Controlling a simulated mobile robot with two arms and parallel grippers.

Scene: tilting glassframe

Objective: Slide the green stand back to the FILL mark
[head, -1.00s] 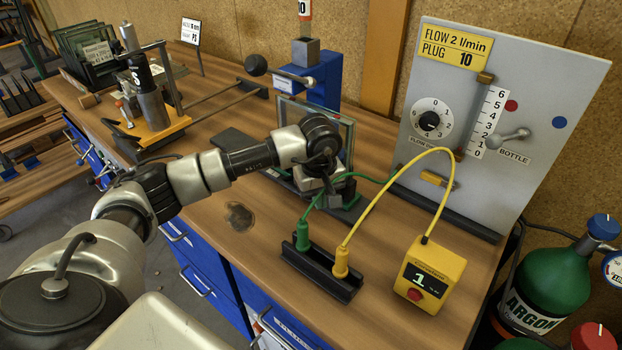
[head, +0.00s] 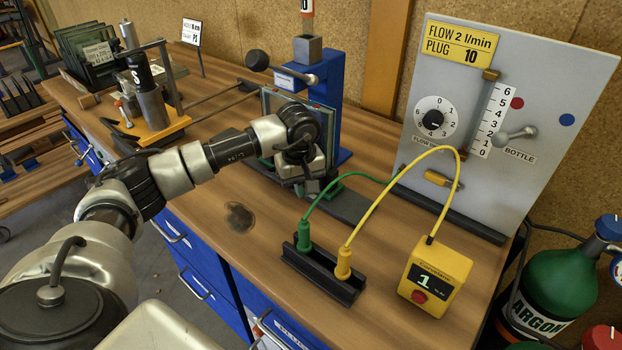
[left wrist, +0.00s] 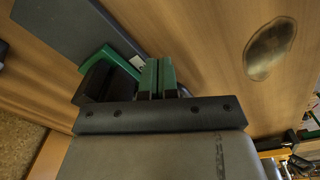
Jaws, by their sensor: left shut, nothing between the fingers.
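The green stand (head: 337,188) is mostly hidden behind my left gripper in the head view; a green edge shows at its near right. A glass pane in a dark frame (head: 272,104) stands upright above it, beside the blue post. The left wrist view shows the stand's green edge (left wrist: 122,58) just left of my fingers. My left gripper (head: 311,188) is shut and empty, low at the stand's near side; its fingers (left wrist: 158,78) are together. I cannot tell whether they touch the stand. I cannot make out the FILL mark. My right gripper is not in view.
A dark flat track (head: 352,207) lies bare right of the stand. A blue post (head: 328,95) rises behind it. A black holder (head: 322,272) with green and yellow plugs, a yellow meter (head: 434,280) and a flow panel (head: 545,80) are to the right.

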